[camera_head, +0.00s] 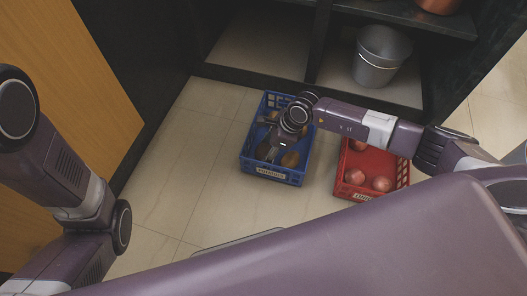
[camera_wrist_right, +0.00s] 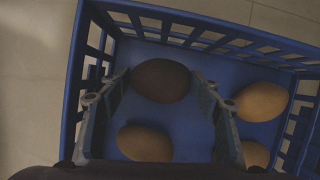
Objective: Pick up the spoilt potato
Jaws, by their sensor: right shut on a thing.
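The dark brown potato (camera_wrist_right: 161,80), darker than the others, is in the blue crate (camera_head: 272,175), whose rim and slotted walls also show in the right wrist view (camera_wrist_right: 200,24). My right gripper (camera_head: 272,152) reaches down into this crate. In the right wrist view its two fingers (camera_wrist_right: 158,95) stand on either side of the dark potato and are shut on it. Lighter tan potatoes lie apart from it: one in front (camera_wrist_right: 145,143), one to the right (camera_wrist_right: 262,101) and one at lower right (camera_wrist_right: 254,153). My left gripper is out of view.
A red crate (camera_head: 375,190) with round red items stands close to the right of the blue crate. A grey metal bucket (camera_head: 381,56) stands on the lower shelf behind, with a copper pot (camera_head: 438,4) above. Tiled floor is clear left of the blue crate.

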